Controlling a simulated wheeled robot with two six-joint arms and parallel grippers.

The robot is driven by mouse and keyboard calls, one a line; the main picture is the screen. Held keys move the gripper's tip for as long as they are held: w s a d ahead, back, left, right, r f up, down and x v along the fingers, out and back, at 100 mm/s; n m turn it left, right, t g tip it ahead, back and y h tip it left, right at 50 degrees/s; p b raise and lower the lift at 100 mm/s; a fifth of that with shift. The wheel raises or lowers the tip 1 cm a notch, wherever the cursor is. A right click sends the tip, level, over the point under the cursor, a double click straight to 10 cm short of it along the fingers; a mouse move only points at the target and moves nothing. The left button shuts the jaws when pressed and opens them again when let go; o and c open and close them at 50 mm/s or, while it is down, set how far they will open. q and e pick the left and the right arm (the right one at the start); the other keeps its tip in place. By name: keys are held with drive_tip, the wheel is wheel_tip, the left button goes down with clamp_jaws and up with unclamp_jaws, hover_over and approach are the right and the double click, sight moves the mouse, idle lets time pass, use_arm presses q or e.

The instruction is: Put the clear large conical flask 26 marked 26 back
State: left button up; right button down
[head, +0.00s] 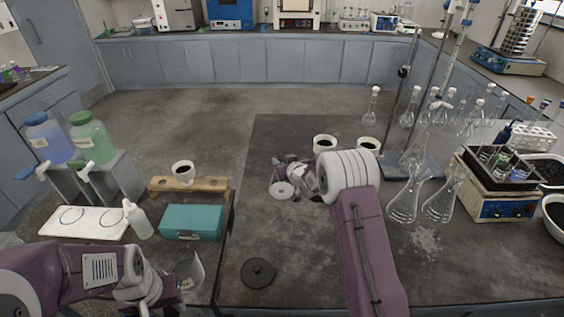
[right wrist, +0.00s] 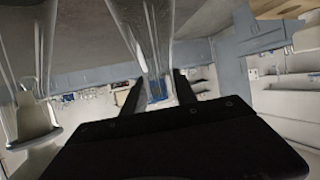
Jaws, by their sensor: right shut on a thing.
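In the right wrist view, my right gripper (right wrist: 157,96) is shut on the neck of a clear conical flask (right wrist: 148,35). Another clear flask (right wrist: 30,95) is close beside it. In the head view, two large clear conical flasks (head: 404,204) (head: 440,205) show upright at the right of the dark bench. My right wrist is in mid-bench, but its fingertips are hidden, so I cannot match the held flask to one seen there. No 26 mark is readable. My left gripper (head: 158,303) is low at the left, its fingers unclear, beside a clear beaker (head: 191,270).
A retort stand (head: 425,170) and several smaller flasks (head: 374,104) are behind the large flasks. A blue-and-cream device (head: 498,207) is at right. White cups (head: 325,144), a teal box (head: 192,222) and a black disc (head: 257,272) occupy the bench. The front-right bench is fairly clear.

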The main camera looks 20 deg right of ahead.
drive_tip(key=c, duration=1)
unclamp_jaws()
drive_tip(key=shift+o, duration=0.2)
drive_tip(key=shift+f, duration=0.1)
drive_tip(key=shift+r, duration=0.25)
drive_tip(key=v, duration=1.2)
